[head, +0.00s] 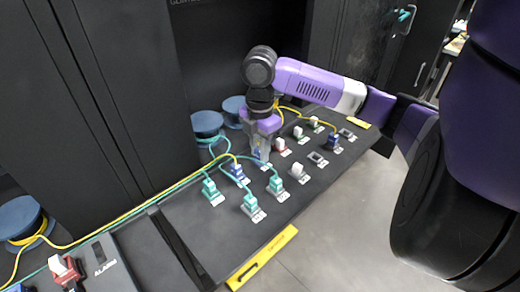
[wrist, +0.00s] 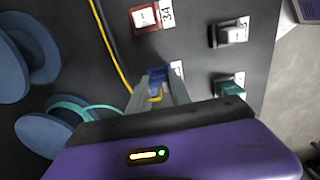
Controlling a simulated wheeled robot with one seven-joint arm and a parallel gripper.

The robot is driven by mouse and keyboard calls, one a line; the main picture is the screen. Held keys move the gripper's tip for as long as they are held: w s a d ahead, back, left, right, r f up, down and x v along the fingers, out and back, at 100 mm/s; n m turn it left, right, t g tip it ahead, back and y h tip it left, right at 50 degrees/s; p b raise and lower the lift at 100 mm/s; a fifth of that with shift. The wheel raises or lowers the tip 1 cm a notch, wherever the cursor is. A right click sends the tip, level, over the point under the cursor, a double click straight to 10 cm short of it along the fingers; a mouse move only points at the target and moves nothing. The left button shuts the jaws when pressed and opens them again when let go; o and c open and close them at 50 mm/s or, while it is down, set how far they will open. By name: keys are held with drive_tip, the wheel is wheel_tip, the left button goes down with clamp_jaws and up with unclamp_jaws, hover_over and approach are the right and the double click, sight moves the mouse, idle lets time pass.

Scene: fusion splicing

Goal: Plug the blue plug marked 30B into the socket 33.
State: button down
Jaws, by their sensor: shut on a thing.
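My gripper (head: 262,152) points down at the socket board, among the rows of plugs. In the wrist view its two fingers (wrist: 158,92) are closed on a blue plug (wrist: 157,80), with a bit of yellow cable showing between them. The marking 30B cannot be read. A white label (wrist: 177,68) lies just beside the plug's tip, mostly hidden, so its number is unreadable. The socket under the plug is covered; I cannot tell whether the plug is in it or just above. Socket 33 is not readable in either view.
A red-topped socket labelled 34 (wrist: 145,17), a white-topped one (wrist: 230,32) and a green plug (wrist: 229,87) surround the gripper. Other blue plugs (head: 237,171) (head: 333,142) and green plugs (head: 251,203) stand on the board. Yellow and green cables run left past blue spools (head: 207,123).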

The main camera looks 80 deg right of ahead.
drive_tip(key=c, duration=1.1)
unclamp_jaws()
drive_tip(key=shift+r, duration=0.1)
wheel_tip(320, 180, up, 8)
drive_tip(key=shift+f, duration=0.2)
